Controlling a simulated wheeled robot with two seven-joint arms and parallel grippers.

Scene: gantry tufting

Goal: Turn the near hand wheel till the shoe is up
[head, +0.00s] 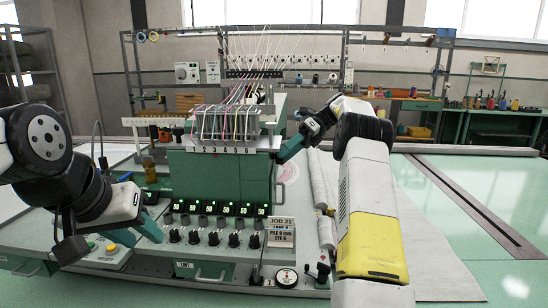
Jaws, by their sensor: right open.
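A small black hand wheel with an upright handle (317,271) stands at the front edge of the machine, right of a round white dial (286,277). I take it for the near hand wheel. I cannot make out the shoe; it may be hidden behind the green tufting head (215,176). My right gripper (288,152) is open, beside the head's upper right corner, above and apart from the wheel. Whether it touches the head is unclear. My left gripper (118,236) is over the left front of the machine near the push buttons, far from the wheel; its jaw state is unclear.
A control panel with several black knobs (212,238) and green displays runs along the front. A job card (280,232) stands near its right end. White rolled cloth (322,190) lies right of the head. My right forearm fills the space right of the wheel. The table farther right is clear.

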